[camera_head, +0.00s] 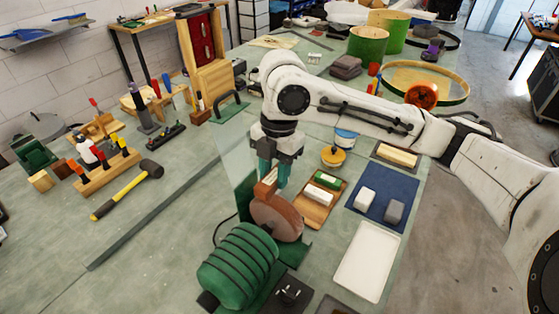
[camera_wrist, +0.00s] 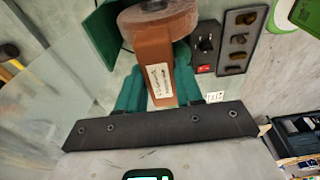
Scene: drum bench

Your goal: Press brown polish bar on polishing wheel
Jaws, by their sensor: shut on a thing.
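My gripper (camera_head: 274,172) has teal fingers and is shut on the brown polish bar (camera_head: 266,187), above the bench. In the wrist view the bar (camera_wrist: 154,62) points away between the fingers (camera_wrist: 160,88), with a white label on its upper face. The polishing wheel (camera_head: 277,218) is a brownish disc on a green ribbed motor (camera_head: 238,264). The bar's far end meets the wheel's edge (camera_wrist: 160,17) in the wrist view; whether it touches or stands just short, I cannot tell. Part of the bar is hidden by the fingers.
A wooden tray (camera_head: 309,214) with a green and a white bar lies right of the wheel. A blue mat (camera_head: 381,180) with two blocks and an empty white tray (camera_head: 366,262) lie farther right. A switch box (camera_wrist: 206,45) stands near the wheel. A yellow-handled hammer (camera_head: 120,198) lies left.

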